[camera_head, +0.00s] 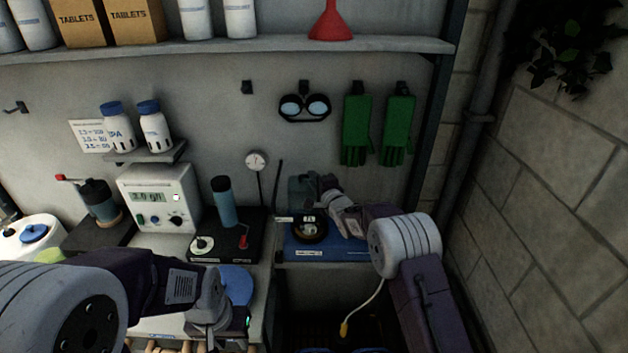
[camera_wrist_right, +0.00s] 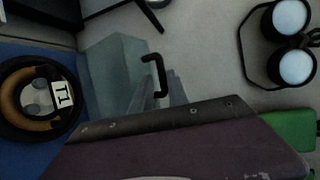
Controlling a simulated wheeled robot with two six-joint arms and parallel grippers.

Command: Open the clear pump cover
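The clear pump cover (camera_head: 298,193) is a pale, see-through box at the back of a blue base (camera_head: 325,249). It also shows in the right wrist view (camera_wrist_right: 113,72), with a black bar handle (camera_wrist_right: 155,75) on it. It stands up behind the round black pump head (camera_head: 309,229), whose front shows uncovered. My right gripper (camera_head: 322,184) is beside the cover at handle height; its fingertips are small and partly hidden, so contact and opening are unclear. My left gripper (camera_head: 215,343) points down over the bench at the bottom edge, its tips cut off.
A black stand with a blue cylinder (camera_head: 223,202) and red lever is left of the pump. A meter box (camera_head: 159,198) stands further left. Goggles (camera_head: 304,107) and green gloves (camera_head: 378,130) hang above. A stone wall (camera_head: 560,200) closes the right side.

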